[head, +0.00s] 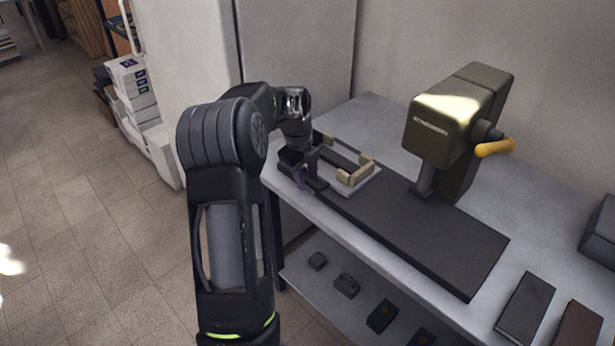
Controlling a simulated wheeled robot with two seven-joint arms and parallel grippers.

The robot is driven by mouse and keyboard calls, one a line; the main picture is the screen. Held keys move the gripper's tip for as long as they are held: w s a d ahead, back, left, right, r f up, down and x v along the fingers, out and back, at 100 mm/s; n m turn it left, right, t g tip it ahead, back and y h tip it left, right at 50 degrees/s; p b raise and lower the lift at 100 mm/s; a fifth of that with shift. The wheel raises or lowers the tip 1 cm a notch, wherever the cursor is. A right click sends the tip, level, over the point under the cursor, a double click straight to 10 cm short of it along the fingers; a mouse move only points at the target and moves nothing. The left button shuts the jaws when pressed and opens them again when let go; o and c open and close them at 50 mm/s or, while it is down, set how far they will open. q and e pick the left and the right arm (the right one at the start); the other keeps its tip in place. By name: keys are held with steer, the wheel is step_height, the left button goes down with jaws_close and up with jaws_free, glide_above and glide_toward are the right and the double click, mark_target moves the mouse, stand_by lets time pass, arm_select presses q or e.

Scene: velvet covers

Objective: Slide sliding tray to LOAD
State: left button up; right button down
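The sliding tray (362,186) is a light plate with tan corner blocks. It sits at the far left end of a long dark base (430,236) on the grey table. An olive press (455,115) with a yellow handle (495,148) stands over the base, to the right of the tray. My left gripper (308,180) is low at the tray's near left side, close to or touching it. Its fingers are small and dark against the dark base, so their opening and any contact are unclear. No LOAD marking is readable. My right gripper is out of view.
Two flat dark covers, one black (525,307) and one brown (577,330), lie at the table's near right. A dark grey box (600,235) stands at the right edge. A lower shelf (318,290) holds several small dark items. The base right of the tray looks clear.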

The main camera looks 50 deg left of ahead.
arm_select(q)
steer(key=shift+d+r, duration=0.1)
steer(key=shift+r, duration=0.05)
step_height(320, 180, up, 7)
steer(key=s, duration=0.1)
steer(key=shift+s+r+b, duration=0.15)
steer(key=shift+r+b, duration=0.05)
steer(key=shift+b, duration=0.15)
stand_by(0.7)
